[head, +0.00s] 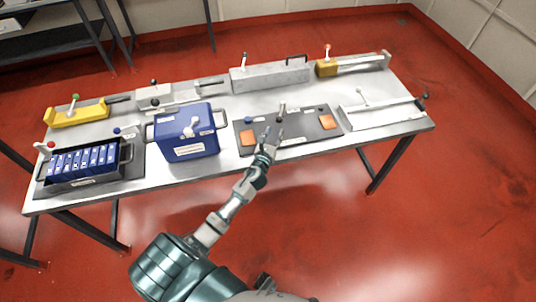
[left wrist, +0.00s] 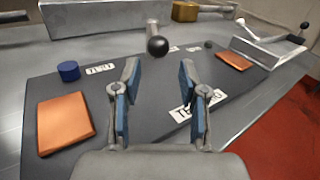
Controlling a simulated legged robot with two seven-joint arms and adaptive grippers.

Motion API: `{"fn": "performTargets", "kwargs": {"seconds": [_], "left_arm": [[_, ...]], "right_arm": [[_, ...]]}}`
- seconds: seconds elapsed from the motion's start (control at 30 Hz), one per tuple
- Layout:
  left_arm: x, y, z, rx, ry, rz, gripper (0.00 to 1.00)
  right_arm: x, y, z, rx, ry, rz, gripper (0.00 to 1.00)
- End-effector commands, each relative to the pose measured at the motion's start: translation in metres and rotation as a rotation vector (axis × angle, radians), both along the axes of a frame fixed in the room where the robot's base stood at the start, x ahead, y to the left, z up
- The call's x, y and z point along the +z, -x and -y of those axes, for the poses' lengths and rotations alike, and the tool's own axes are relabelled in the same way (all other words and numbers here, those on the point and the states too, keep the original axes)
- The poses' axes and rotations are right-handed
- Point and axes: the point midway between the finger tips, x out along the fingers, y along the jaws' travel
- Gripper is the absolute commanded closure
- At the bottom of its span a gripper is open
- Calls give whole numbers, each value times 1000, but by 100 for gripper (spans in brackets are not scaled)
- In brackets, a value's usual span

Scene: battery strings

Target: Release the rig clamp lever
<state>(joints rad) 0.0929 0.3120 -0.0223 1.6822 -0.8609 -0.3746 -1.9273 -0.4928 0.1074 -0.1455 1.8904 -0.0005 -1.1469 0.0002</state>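A dark grey plate (head: 290,140) with two orange pads lies at the table's middle right; it also shows in the left wrist view (left wrist: 85,85). A lever (head: 282,107) stands at the plate's back, and its grey shaft ends in a black ball (left wrist: 157,46) in the left wrist view. The label that would name this lever is not readable. My left gripper (head: 271,136) is over the plate, in front of the lever. In the left wrist view its fingers (left wrist: 159,76) are apart, with nothing between them, and the ball appears beyond the tips. My right gripper is not in view.
On the plate are orange pads (left wrist: 65,122) (left wrist: 234,61) and a blue cylinder (left wrist: 68,71). A blue box (head: 186,133) and a tray of blue cells (head: 84,162) stand left. A white fixture with a lever (head: 380,112) stands right. Fixtures line the back.

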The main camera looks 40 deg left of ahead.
Motion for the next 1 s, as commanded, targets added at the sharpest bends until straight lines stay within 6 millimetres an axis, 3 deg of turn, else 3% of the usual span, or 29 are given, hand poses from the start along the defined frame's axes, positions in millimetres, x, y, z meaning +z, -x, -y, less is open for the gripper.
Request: {"fn": "performTargets", "kwargs": {"seconds": [1.0], "left_arm": [[0,72,31,0,0,0,58]], "right_arm": [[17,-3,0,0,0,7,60]]}}
